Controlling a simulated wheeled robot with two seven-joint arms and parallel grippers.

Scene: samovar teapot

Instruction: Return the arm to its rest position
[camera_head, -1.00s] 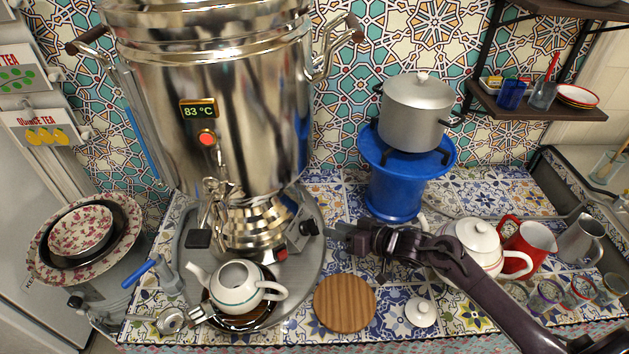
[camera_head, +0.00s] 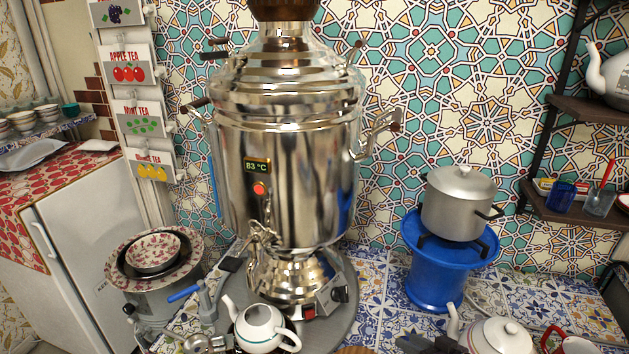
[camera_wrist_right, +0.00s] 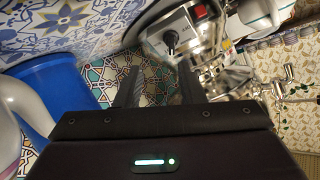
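My right gripper (camera_head: 428,346) shows only in part at the bottom edge of the head view, left of the white lidded teapot (camera_head: 500,336). In the right wrist view its two dark fingers (camera_wrist_right: 160,82) stand apart with nothing between them, so it is open and empty. The silver samovar (camera_head: 290,180) stands behind and to the left of it, with its display reading 83 °C. A small white teapot (camera_head: 262,326) without a lid stands below the samovar's tap. My left gripper is not in view.
A grey pot (camera_head: 459,205) sits on a blue stand (camera_head: 436,281) right of the samovar. Dark shelves (camera_head: 590,110) are on the right wall. Red-patterned bowls (camera_head: 153,252) stand at left, near a white fridge (camera_head: 85,265). In the wrist view, the blue stand (camera_wrist_right: 45,92) is left of the fingers.

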